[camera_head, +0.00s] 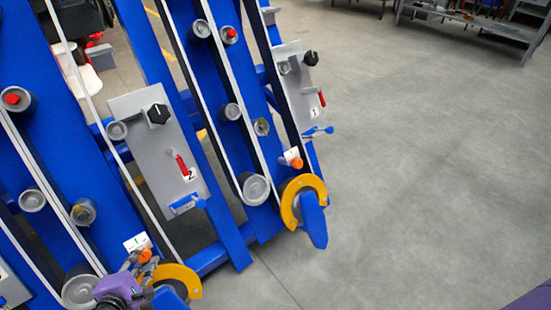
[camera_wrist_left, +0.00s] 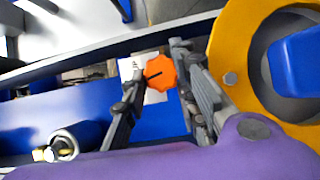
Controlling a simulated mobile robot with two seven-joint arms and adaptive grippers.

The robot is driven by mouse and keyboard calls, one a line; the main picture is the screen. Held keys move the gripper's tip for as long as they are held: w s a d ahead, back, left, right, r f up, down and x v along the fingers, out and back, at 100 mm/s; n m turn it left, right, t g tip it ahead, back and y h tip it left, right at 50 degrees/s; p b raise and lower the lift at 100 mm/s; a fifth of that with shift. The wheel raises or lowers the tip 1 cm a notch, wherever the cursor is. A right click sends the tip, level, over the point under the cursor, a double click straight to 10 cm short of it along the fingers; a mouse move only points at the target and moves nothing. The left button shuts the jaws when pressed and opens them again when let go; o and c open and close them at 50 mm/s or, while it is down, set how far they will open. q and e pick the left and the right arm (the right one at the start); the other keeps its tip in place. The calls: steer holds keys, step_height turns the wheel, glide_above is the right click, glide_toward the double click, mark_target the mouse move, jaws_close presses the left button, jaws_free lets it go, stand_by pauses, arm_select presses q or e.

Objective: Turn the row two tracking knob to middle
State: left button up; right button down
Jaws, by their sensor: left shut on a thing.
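An orange knob (camera_head: 144,256) with a white label plate (camera_head: 137,242) sits low on a blue row frame at the lower left of the head view. In the left wrist view, the orange knob (camera_wrist_left: 164,71) has a short dark pointer line on its face, lying nearly horizontal. The white label (camera_wrist_left: 129,68) is partly hidden, and its marks cannot be read. My left gripper (camera_head: 139,266) is shut on this knob, with one finger on each side of it (camera_wrist_left: 160,78). Another orange knob (camera_head: 297,163) with a white label is on the row to the right. My right gripper is not in view.
A yellow ring (camera_head: 184,279) stands close beside my left gripper. Another panel, marked 1 (camera_head: 297,84), is farther right. Open grey floor (camera_head: 420,170) fills the right side.

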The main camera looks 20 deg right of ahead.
arm_select(q)
steer(key=shift+w+a+r+m+p, duration=0.1)
steer(key=shift+w+r+m+p, duration=0.35)
steer(key=shift+r, duration=0.25)
steer(key=shift+g, duration=0.3)
steer(key=shift+f+m, duration=0.1)
steer(key=shift+m, duration=0.15)
steer(key=o, duration=1)
steer(key=shift+s+f, duration=0.15)
steer(key=shift+s+f, duration=0.1)
steer(key=shift+f, duration=0.05)
